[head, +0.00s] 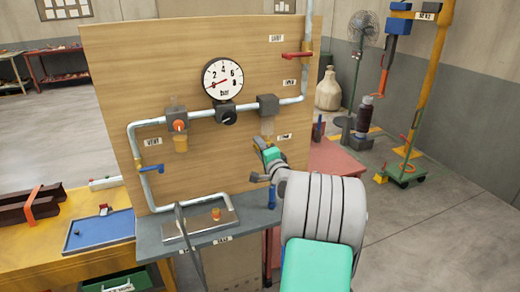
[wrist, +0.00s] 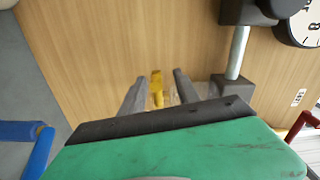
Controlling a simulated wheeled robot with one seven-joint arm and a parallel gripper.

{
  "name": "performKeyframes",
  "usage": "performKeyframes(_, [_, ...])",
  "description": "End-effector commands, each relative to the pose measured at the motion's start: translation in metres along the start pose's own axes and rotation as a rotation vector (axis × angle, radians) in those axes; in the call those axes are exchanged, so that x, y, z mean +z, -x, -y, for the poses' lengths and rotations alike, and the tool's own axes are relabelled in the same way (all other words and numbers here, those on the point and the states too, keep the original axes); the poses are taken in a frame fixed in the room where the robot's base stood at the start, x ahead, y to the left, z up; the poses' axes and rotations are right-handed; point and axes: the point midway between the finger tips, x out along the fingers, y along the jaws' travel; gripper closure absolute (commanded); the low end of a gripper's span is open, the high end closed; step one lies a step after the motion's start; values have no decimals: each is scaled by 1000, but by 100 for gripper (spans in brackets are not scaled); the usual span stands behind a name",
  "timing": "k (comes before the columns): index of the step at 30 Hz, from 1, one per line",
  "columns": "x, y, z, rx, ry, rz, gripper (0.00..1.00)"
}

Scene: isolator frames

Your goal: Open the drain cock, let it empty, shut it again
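In the wrist view the yellow handle (wrist: 157,88) stands between the two grey fingers of my gripper (wrist: 158,92). The fingers are apart, with a visible gap on each side of the handle. In the head view my gripper (head: 265,160) is just below the bowl, partly hidden by my own wrist. I cannot tell how far the cock is turned.
A gauge (head: 223,78) is on the board (head: 120,60). A red lever (head: 296,56) is up right and a blue lever (head: 150,168) lower left. Below is a grey shelf (head: 245,222) with a metal tray (head: 190,222). A red table (head: 335,160) stands behind to the right.

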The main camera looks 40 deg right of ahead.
Motion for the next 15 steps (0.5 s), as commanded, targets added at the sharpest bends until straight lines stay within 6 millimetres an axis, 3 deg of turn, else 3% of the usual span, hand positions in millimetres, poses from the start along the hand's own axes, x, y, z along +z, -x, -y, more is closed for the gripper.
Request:
performKeyframes(8, [1, 5, -3, 4, -2, 1, 62])
performKeyframes(15, [0, 51, -4, 2, -1, -2, 62])
